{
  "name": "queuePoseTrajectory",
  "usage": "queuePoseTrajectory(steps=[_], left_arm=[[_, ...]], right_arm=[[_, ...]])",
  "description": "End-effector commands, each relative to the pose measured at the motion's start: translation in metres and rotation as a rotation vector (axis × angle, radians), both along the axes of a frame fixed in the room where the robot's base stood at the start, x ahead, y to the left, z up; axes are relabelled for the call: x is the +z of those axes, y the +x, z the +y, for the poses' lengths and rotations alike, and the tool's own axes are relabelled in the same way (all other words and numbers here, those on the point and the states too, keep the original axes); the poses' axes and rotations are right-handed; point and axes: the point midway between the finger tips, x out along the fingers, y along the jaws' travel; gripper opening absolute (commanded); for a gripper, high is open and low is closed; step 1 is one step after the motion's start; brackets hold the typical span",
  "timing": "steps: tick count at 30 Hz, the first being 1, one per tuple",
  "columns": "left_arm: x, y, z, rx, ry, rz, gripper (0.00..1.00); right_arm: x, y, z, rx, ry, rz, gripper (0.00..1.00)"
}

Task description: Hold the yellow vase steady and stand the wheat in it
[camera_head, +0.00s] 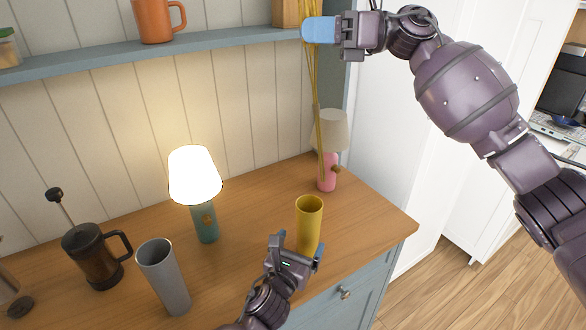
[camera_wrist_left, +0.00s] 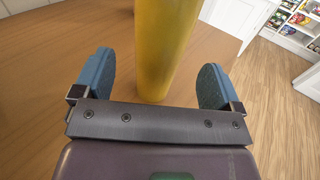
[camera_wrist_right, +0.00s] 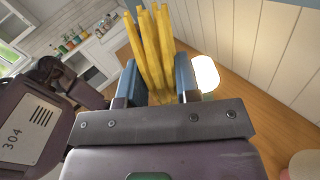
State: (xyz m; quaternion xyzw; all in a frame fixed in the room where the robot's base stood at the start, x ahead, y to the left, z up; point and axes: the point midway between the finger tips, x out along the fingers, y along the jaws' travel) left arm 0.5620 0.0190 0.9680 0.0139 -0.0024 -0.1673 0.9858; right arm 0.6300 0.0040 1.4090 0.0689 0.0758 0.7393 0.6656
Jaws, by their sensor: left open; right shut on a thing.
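The yellow vase (camera_head: 309,222) stands upright on the wooden counter near its right end. My left gripper (camera_head: 298,247) is open just in front of it. In the left wrist view the vase (camera_wrist_left: 165,45) stands between the two spread blue fingers (camera_wrist_left: 155,85), with gaps on both sides. My right gripper (camera_head: 318,30) is raised at shelf height, shut on the wheat (camera_head: 318,95). The thin yellow stalks hang down from it, in front of the pink lamp. In the right wrist view the wheat stalks (camera_wrist_right: 152,50) are pinched between the blue fingers (camera_wrist_right: 158,80).
A pink lamp (camera_head: 327,172) stands behind the vase. A lit teal lamp (camera_head: 205,222), a grey tumbler (camera_head: 163,275) and a French press (camera_head: 92,255) stand to the left. The blue shelf (camera_head: 110,58) holds an orange mug (camera_head: 158,20). The counter's right edge is close to the vase.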

Motion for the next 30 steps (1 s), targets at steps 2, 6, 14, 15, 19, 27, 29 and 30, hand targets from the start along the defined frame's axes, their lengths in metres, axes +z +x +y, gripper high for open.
queuePoseTrajectory(steps=[2,6,14,15,19,27,29,30], left_arm=[[0.001,0.013,-0.005,0.0,0.0,-0.001,0.91],[0.0,0.031,-0.011,0.0,-0.001,0.0,0.91],[0.0,0.049,-0.017,0.0,0.001,-0.001,0.91],[0.0,0.05,-0.018,0.0,0.0,0.0,0.91],[0.0,0.051,-0.018,0.0,0.0,0.0,0.91],[0.0,0.051,-0.018,0.0,0.0,0.0,0.74],[0.0,0.051,-0.018,0.0,0.0,0.0,0.65],[0.0,0.051,-0.018,0.0,0.0,0.0,0.58]], right_arm=[[0.0,0.0,0.0,0.0,0.0,0.0,0.0],[0.0,0.0,0.0,0.0,0.0,0.0,0.0],[0.0,0.0,0.0,0.0,0.0,0.0,0.0],[0.0,0.0,0.0,0.0,0.0,0.0,0.0],[0.0,0.0,0.0,0.0,0.0,0.0,0.0],[0.0,0.0,0.0,0.0,0.0,0.0,0.0],[0.0,0.0,0.0,0.0,0.0,0.0,0.0],[0.0,0.0,0.0,0.0,0.0,0.0,0.0]])
